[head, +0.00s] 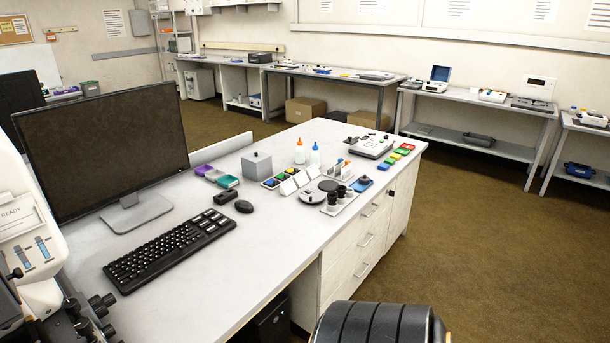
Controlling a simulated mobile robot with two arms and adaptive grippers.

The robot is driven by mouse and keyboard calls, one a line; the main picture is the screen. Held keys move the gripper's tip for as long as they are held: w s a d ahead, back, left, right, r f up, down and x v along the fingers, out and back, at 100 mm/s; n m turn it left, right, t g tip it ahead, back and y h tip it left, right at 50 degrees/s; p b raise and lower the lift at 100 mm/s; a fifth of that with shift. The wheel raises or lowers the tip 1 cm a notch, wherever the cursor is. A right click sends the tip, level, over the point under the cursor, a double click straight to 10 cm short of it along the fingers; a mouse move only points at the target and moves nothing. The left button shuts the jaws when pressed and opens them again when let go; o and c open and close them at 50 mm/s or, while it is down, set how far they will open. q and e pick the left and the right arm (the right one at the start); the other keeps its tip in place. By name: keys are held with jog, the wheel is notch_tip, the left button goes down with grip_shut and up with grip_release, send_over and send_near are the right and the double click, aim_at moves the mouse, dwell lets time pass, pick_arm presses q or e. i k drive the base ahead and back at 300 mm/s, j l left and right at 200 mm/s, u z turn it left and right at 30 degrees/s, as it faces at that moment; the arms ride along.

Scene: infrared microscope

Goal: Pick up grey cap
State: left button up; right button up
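No thing is plainly recognisable as the grey cap at this size. A dark grey round disc (328,186) lies among small items near the right edge of the white bench (225,265). A second, lighter round piece with a dark centre (311,197) lies just in front of it. A grey box with a small knob on top (257,164) stands further left, behind the mouse. Neither of my grippers shows in the head view, so their state is hidden.
A monitor (105,140), keyboard (168,250) and mouse (244,206) occupy the bench's left part. Dark upright cylinders (341,195), two bottles (315,154) and a white instrument (371,146) crowd the right part. The bench front is clear. A black ribbed object (374,325) shows at the bottom.

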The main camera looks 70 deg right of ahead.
aim_at(364, 180)
jog(key=z, duration=2.65)
jog(key=i, duration=0.2)
jog(key=l+z, duration=0.05)
